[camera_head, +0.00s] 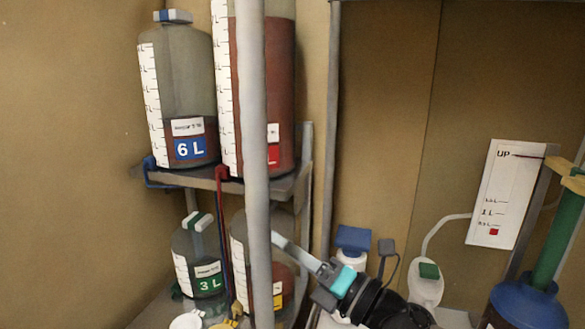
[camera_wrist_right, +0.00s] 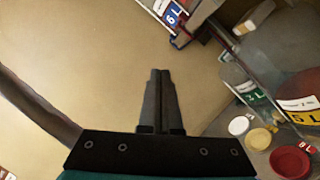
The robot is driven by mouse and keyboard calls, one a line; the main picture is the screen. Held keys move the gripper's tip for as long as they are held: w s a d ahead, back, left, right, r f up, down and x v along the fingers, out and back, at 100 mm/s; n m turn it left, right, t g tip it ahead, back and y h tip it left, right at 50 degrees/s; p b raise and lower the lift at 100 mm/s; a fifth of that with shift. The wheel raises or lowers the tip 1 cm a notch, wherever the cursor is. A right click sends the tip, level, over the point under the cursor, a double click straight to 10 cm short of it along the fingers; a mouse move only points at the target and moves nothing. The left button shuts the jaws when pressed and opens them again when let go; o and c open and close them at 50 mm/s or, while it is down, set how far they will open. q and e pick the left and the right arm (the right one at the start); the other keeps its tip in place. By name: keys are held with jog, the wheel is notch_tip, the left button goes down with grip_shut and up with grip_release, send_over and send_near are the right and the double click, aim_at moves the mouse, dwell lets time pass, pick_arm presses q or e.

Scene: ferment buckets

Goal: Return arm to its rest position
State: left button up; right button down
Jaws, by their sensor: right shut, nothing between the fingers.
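My right arm enters from the bottom right of the head view. Its gripper (camera_head: 283,244), behind a teal band, points up and left towards the shelf rack. In the right wrist view the two dark fingers (camera_wrist_right: 160,88) are together, with nothing between them and plain tan wall beyond. The fingertips are close to the grey upright post (camera_head: 257,150) in the head view; I cannot tell how far apart they are in depth. My left gripper is not in view.
The rack's upper shelf (camera_head: 200,180) bears the 6 L bucket (camera_head: 180,80) and a taller red-filled vessel (camera_head: 280,80). Below stand the 3 L bucket (camera_head: 197,262) and a yellow-labelled bucket (camera_wrist_right: 309,117). Loose lids, including a red one (camera_wrist_right: 290,161), lie near them. A blue-based vessel (camera_head: 525,305) stands right.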

jog(key=s+d+f+m+t+h, duration=0.3)
jog(key=d+f+m+h, duration=1.2)
jog(key=m, duration=1)
jog(key=s+d+f+m+g+h, duration=0.1)
jog(key=s+f+m+g, duration=0.45)
jog(key=s, duration=0.65)
jog(key=s+d+f+m+g, duration=0.1)
jog(key=s+f+m+g, duration=0.2)
jog(key=s+f+g, duration=0.6)
jog(key=s+f+t+b, duration=0.15)
jog(key=f+b, duration=0.25)
jog(key=f, duration=1)
jog(key=s+f+b, duration=0.2)
jog(key=f+b, duration=0.1)
jog(key=f, duration=1)
pick_arm(q)
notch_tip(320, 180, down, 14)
jog(key=b, duration=0.7)
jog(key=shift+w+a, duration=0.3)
pick_arm(e)
jog(key=s+d+f, duration=0.1)
jog(key=s+f, duration=0.7)
jog(key=f, duration=0.3)
jog(key=s+d+f+g, duration=0.1)
jog(key=s+d+f, duration=0.1)
jog(key=s+f, duration=0.5)
notch_tip(320, 180, down, 4)
jog(key=shift+s+r+h, duration=0.1)
jog(key=shift+s+h, duration=0.2)
jog(key=shift+s, duration=0.05)
